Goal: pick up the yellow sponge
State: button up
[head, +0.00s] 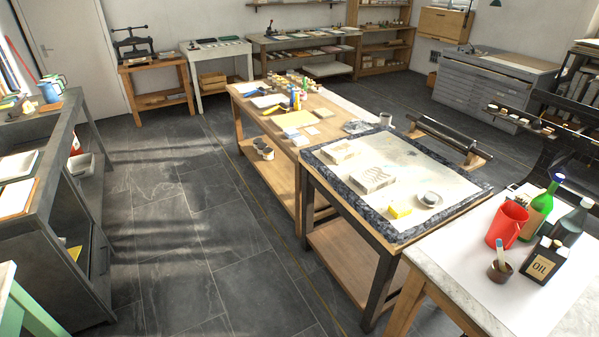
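A small bright yellow block (400,211), which looks like the sponge, lies near the front edge of the middle work table (465,206). A round pale dish with a dark top (430,199) sits just to its right. A grey-white litho stone (372,180) lies behind it to the left. Nothing covers the yellow block. My gripper is not in view.
A red jug (507,223), a green bottle (543,208), a dark OIL container (543,262) and a brush pot (499,270) crowd the right-hand white table (480,295). A grey cabinet (55,215) stands left. Open tiled floor (190,240) lies between.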

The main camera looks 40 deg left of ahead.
aim_at(398, 210)
jog(key=u, duration=1.35)
